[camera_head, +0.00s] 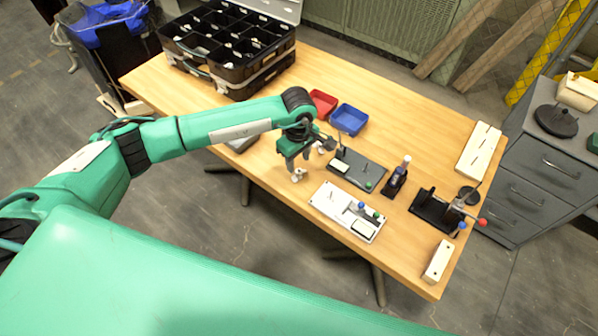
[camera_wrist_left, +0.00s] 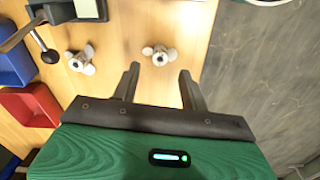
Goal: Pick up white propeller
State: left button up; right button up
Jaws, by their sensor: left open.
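Two small white propellers lie on the wooden table. One white propeller (camera_head: 297,175) is just below my left gripper (camera_head: 293,166) in the head view. It also shows in the left wrist view (camera_wrist_left: 160,55), lined up with the gap between the fingers and ahead of their tips. The other white propeller (camera_wrist_left: 80,62) lies to the left in the wrist view, near a black-knobbed rod. My left gripper (camera_wrist_left: 160,84) is open with nothing between its fingers. My right gripper is not in view.
Red (camera_head: 323,103) and blue (camera_head: 349,119) trays sit behind the gripper. A grey plate (camera_head: 370,171) and a white plate (camera_head: 333,203) with fittings lie to the right. A black organizer case (camera_head: 228,50) stands at the back left. The table's front edge is close.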

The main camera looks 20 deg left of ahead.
aim_at(299, 174)
pick_arm(q)
jog(key=shift+d+f+p, duration=0.15)
jog(key=shift+f+p, duration=0.5)
jog(key=shift+f, duration=1.5)
jog(key=shift+c, duration=0.4)
grip_shut()
